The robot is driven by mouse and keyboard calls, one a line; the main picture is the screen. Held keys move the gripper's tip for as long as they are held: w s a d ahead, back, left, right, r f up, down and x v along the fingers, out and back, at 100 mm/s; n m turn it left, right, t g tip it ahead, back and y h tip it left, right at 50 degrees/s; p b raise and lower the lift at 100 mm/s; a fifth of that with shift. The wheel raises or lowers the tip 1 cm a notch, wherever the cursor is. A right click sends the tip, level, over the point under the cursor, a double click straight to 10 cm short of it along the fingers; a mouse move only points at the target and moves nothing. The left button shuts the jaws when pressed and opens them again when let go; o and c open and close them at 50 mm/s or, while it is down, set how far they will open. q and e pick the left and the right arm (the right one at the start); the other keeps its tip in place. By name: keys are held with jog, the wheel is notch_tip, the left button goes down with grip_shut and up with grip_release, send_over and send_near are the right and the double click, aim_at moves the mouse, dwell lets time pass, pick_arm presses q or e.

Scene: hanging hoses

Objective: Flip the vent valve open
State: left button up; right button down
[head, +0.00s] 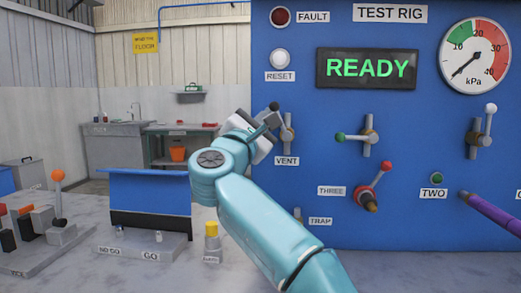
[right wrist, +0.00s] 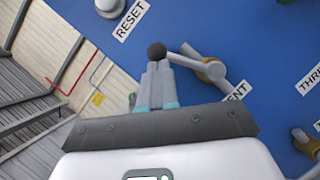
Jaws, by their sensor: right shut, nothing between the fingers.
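The vent valve (head: 287,134) is on the blue test rig panel above the VENT label, with a grey lever and a black ball knob (head: 274,106). In the right wrist view the knob (right wrist: 157,51) is right at my fingertips, and the lever runs right from it to the brass-coloured valve body (right wrist: 210,69). My right gripper (head: 272,119) is shut and empty, against or just short of the knob; I cannot tell if they touch. In the right wrist view its fingers (right wrist: 157,78) lie together. My left gripper is not in view.
The panel also carries a green-knobbed valve (head: 368,136), a red-knobbed valve (head: 373,188), a white-knobbed valve (head: 484,130), a READY display (head: 366,68) and a pressure gauge (head: 474,57). A purple hose (head: 490,212) is at right. A bench with a blue-backed stand (head: 148,195) is at left.

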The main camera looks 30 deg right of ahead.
jog(key=shift+s+d+r+m+g+p, duration=0.25)
jog(key=shift+m+g+p, duration=0.2)
jog(key=shift+m, duration=0.5)
jog(key=shift+s+d+r+m+g+p, duration=0.15)
jog(key=shift+d+r+m+g+p, duration=0.25)
jog(key=shift+m, duration=0.6)
jog(key=shift+s+d+r+m+g+p, duration=0.25)
jog(key=shift+m+g, duration=0.3)
jog(key=shift+m, duration=0.4)
jog(key=shift+f, duration=0.1)
